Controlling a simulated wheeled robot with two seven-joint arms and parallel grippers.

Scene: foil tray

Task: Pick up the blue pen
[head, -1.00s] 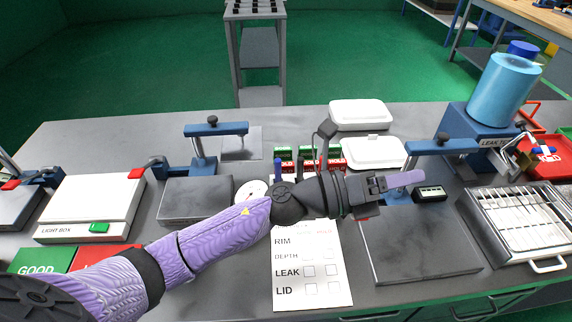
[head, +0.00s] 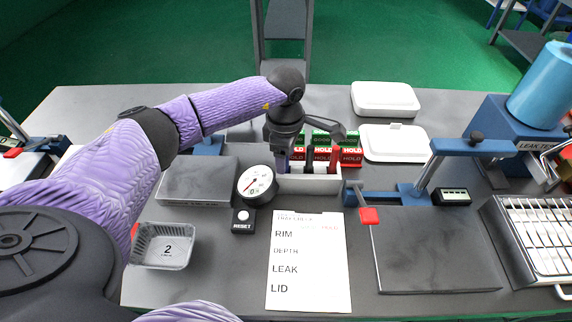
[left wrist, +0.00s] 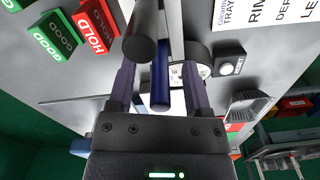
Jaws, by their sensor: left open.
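The pen holder (head: 310,185) is a pale block behind the check sheet. A black pen (head: 309,156) and a red pen (head: 334,157) stand upright in it. In the left wrist view the blue pen (left wrist: 160,85) lies between the two open fingers of the left gripper (left wrist: 158,70), with a gap on each side. The black pen (left wrist: 140,45) shows close beside it, near the left finger. My right gripper is not in view.
Green and red label blocks (head: 350,156) stand just behind the holder. A dial gauge (head: 256,186) is close on its left, and a blue clamp stand (head: 412,190) on its right. A foil tray (head: 163,246) sits at front left. The check sheet (head: 309,262) lies in front.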

